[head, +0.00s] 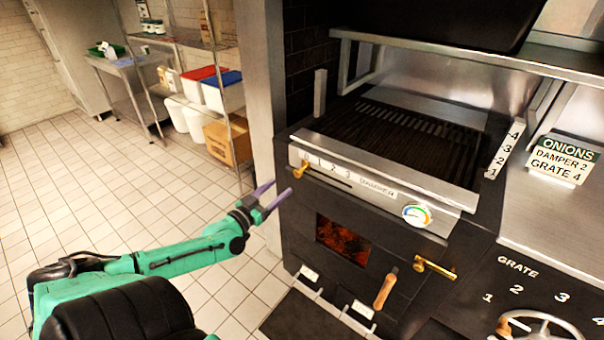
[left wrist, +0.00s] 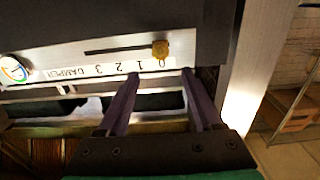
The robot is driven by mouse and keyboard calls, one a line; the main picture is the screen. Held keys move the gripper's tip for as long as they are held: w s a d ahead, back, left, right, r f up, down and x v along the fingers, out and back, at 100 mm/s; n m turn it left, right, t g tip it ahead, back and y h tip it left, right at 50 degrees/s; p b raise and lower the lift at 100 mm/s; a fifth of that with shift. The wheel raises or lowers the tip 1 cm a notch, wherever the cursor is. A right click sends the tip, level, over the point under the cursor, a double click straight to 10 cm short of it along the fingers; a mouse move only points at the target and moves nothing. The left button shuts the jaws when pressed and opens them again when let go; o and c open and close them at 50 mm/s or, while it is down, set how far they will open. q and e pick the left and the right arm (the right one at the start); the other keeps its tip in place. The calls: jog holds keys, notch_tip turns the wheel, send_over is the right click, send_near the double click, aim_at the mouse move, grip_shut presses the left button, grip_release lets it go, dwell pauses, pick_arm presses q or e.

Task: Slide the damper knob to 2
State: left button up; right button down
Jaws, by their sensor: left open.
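The brass damper knob (head: 299,172) sits at the 0 end of its dark slot, on the upper left of the grill's steel front. A scale plate (head: 327,168) above the slot reads 0, 1, 2, 3 and DAMPER. My left gripper (head: 281,190) is open and empty, just left of and a little below the knob in the head view. In the left wrist view the picture is upside down; the knob (left wrist: 160,49) lies ahead of the purple fingertips (left wrist: 160,75), roughly in line with the gap between them, not visibly gripped. My right gripper is not in view.
A sign (head: 562,160) reads ONIONS, DAMPER 2, GRATE 4. A round gauge (head: 417,215) is on the grill front right of the slot. The firebox door (head: 342,243) with glowing coals is below. A grate wheel (head: 540,326) is at lower right. The tiled floor left is clear.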

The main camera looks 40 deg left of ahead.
aim_at(296, 174)
pick_arm(q)
jog(key=w+b, duration=0.1)
jog(key=w, duration=0.4)
jog(key=w+b, duration=0.1)
jog(key=w, duration=0.4)
jog(key=shift+w+a+f, duration=0.2)
jog(key=shift+w, duration=0.15)
grip_shut()
dwell(0.8)
